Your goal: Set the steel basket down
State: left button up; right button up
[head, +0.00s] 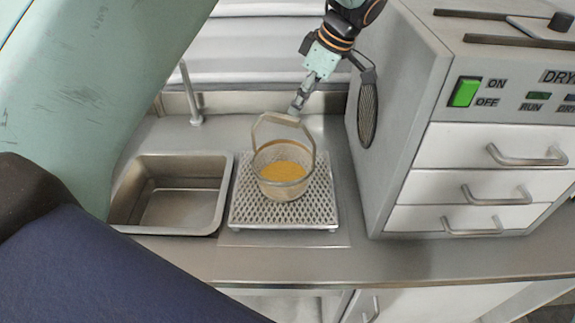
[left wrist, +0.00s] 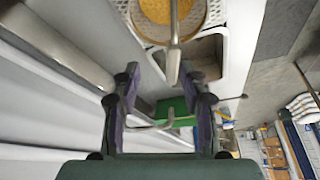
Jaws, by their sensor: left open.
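The steel basket (head: 285,190) is a round mesh basket with yellow-orange contents and a raised handle (head: 262,120). It stands upright and appears to rest on the perforated drain rack (head: 240,215). My left gripper (head: 296,107) is just above the top of the handle, its jaws open. In the left wrist view the fingers (left wrist: 158,78) are spread, with the basket handle (left wrist: 174,55) reaching down near the gap between them and the basket (left wrist: 150,33) at the top. Contact between fingers and handle cannot be made out. My right gripper is not in view.
A sink (head: 180,190) with a tap (head: 190,95) lies left of the rack. A dryer cabinet (head: 400,110) with drawers and a green switch (head: 465,92) stands right. A dark mesh paddle (head: 368,112) hangs on its side. The counter front (head: 300,262) is clear.

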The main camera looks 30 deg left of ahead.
aim_at(284, 116)
pick_arm(q)
jog(key=s+a+f+p, duration=0.1)
jog(key=s+a+f, duration=0.1)
jog(key=shift+s+a+f, duration=0.3)
jog(key=shift+a+f, duration=0.1)
jog(key=shift+x, duration=1.15)
jog(key=shift+w+f, duration=0.5)
jog(key=shift+s+r, duration=0.1)
jog(key=shift+s, duration=0.15)
jog(key=shift+s+a+r, duration=0.1)
jog(key=shift+s, duration=0.1)
jog(key=c, duration=0.3)
jog(key=shift+w, duration=0.35)
jog(key=c, duration=0.5)
jog(key=shift+c, duration=0.5)
jog(key=shift+s, duration=0.15)
grip_shut()
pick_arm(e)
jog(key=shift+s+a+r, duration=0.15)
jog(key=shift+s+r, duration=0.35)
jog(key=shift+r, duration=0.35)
